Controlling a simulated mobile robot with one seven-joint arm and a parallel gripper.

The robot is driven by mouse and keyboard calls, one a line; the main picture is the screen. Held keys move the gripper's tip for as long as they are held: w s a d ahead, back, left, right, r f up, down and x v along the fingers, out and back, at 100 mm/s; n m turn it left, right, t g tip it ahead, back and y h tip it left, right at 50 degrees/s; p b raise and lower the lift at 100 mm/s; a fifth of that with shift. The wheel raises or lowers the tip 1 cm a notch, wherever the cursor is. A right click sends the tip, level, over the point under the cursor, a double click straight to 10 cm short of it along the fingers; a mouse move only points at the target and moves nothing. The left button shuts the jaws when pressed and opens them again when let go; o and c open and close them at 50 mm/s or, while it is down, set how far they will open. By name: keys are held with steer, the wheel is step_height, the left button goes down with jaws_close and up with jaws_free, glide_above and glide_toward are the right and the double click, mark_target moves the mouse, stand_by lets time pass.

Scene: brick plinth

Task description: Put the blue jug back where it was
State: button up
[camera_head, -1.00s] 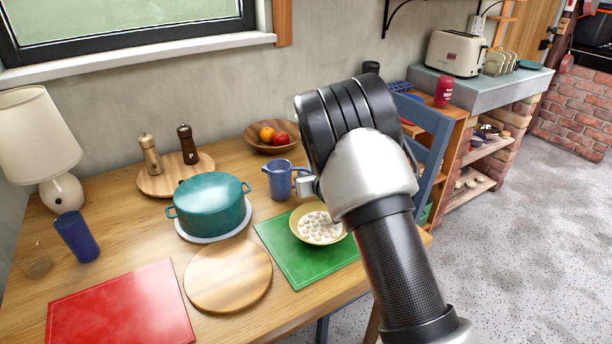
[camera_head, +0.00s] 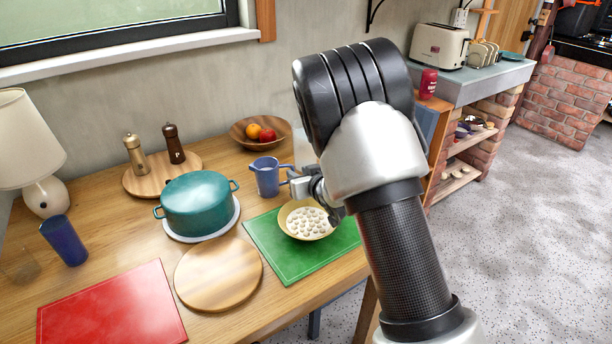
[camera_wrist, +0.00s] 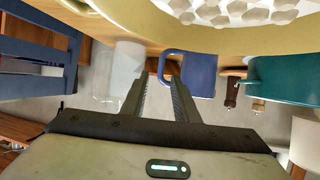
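The blue jug (camera_head: 267,178) stands upright on the wooden table, behind the green mat (camera_head: 262,247), with its handle toward the right. My gripper (camera_head: 291,180) is at the jug's handle side, partly hidden by my arm. In the wrist view, where the scene appears upside down, the jug (camera_wrist: 201,73) is ahead of the fingers. My gripper (camera_wrist: 160,82) is open there, its two fingers apart on either side of the handle's line. Whether the fingertips touch the handle or reach around it, I cannot tell.
A bowl of white pieces (camera_head: 290,225) sits on the green mat, close to my gripper. A teal pot (camera_head: 198,205) is left of the jug, a fruit bowl (camera_head: 246,139) behind it. A pale clear vessel (camera_wrist: 124,65) stands beside the jug.

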steer(key=v, duration=0.6)
steer(key=shift+s+d+p, duration=0.1)
steer(key=shift+s+p, duration=0.1)
steer(key=shift+p, duration=0.15)
steer(key=s+d+r+m+g+h, duration=0.2)
steer(key=s+d+r+m+h, duration=0.2)
steer(key=s+d+r, duration=0.65)
steer(key=s+d+r+g, duration=0.1)
steer(key=s+r+g, duration=0.1)
steer(key=s, duration=1)
steer(key=s+d+r+g+h, duration=0.1)
steer(key=s+r, duration=0.3)
steer(key=s, duration=0.8)
steer(key=shift+d+m+g, duration=0.3)
steer(key=shift+d+g, duration=0.5)
steer(key=shift+g, duration=0.1)
steer(key=shift+s+r, duration=0.1)
steer(key=shift+r, duration=0.15)
step_height(320, 180, up, 22)
steer(key=p, duration=2.1)
steer(key=shift+f+p, duration=0.15)
steer(key=shift+p, duration=0.25)
